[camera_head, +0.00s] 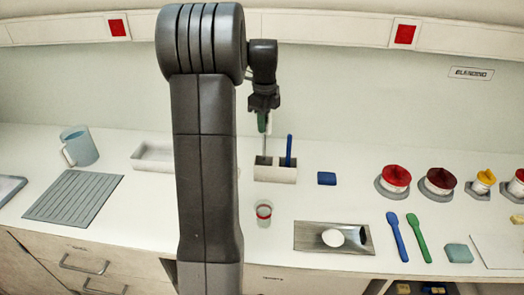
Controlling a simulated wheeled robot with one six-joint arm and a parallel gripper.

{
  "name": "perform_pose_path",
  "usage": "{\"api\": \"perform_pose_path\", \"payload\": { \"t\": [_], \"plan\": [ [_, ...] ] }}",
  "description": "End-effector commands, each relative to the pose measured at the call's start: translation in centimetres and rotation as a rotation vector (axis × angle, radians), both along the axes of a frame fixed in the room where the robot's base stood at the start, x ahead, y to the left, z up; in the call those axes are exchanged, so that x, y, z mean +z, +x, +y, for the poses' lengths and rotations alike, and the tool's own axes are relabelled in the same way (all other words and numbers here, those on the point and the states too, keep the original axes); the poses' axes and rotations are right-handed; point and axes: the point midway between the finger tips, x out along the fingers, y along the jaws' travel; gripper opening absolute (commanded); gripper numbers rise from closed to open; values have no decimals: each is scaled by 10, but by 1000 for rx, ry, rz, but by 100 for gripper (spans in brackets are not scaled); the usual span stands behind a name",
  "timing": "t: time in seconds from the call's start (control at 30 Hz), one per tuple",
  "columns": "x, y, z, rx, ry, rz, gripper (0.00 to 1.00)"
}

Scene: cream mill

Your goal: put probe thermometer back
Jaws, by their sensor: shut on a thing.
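My gripper (264,106) points down and is shut on a green-handled probe thermometer (264,122). The probe's thin metal stem hangs down toward the left part of a small cream holder block (274,177). The stem's tip is at or just above the holder's left opening; I cannot tell whether it is inside. A blue-handled tool (289,147) stands upright in the right part of the same holder.
A blue block (327,179) lies right of the holder. A red-rimmed cup (264,213) and a metal tray with a white disc (333,237) stand in front. A white trough (152,158) and a jug (79,147) are left. Red-topped containers (395,178) stand right.

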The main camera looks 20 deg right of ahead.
Motion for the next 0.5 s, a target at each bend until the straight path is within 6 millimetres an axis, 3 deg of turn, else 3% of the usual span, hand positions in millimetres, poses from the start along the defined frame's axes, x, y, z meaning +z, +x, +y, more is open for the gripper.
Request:
{"api": "perform_pose_path", "payload": {
  "t": [0.1,0.5],
  "plan": [
    [-19,0,0,0,1,2,0],
    [-65,0,0,0,1,2,0]
  ]
}}
